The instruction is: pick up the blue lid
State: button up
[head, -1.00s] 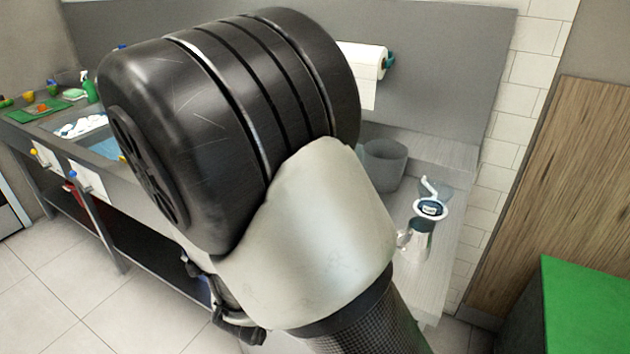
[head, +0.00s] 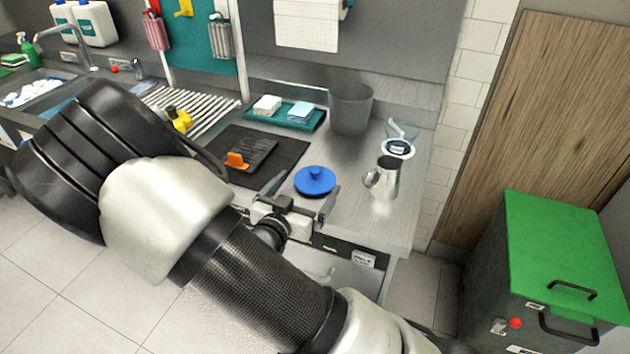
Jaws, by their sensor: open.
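The blue lid (head: 315,181) is a round disc with a small knob on top. It lies on the grey metal counter near its front edge, in the middle of the head view. My gripper (head: 303,193) is open at the counter's front edge, with one finger to the left of the lid and the other to its right. The lid shows just beyond the gripper body, between the fingers in the picture. I cannot tell whether the fingers touch it or how high they are above the counter.
A metal pitcher (head: 384,178) stands right of the lid. A dark mat (head: 283,150) with an orange-handled tool (head: 240,160) lies to the left. A grey bin (head: 350,108) and a teal tray (head: 312,124) are behind. A green-topped cabinet (head: 560,250) stands at right.

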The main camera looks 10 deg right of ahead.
aim_at(315, 178)
jog(key=shift+x, duration=3.15)
jog(key=shift+a, duration=0.1)
jog(key=shift+c, duration=0.5)
jog(key=shift+s+f, duration=0.15)
jog(key=shift+f, duration=0.1)
grip_shut()
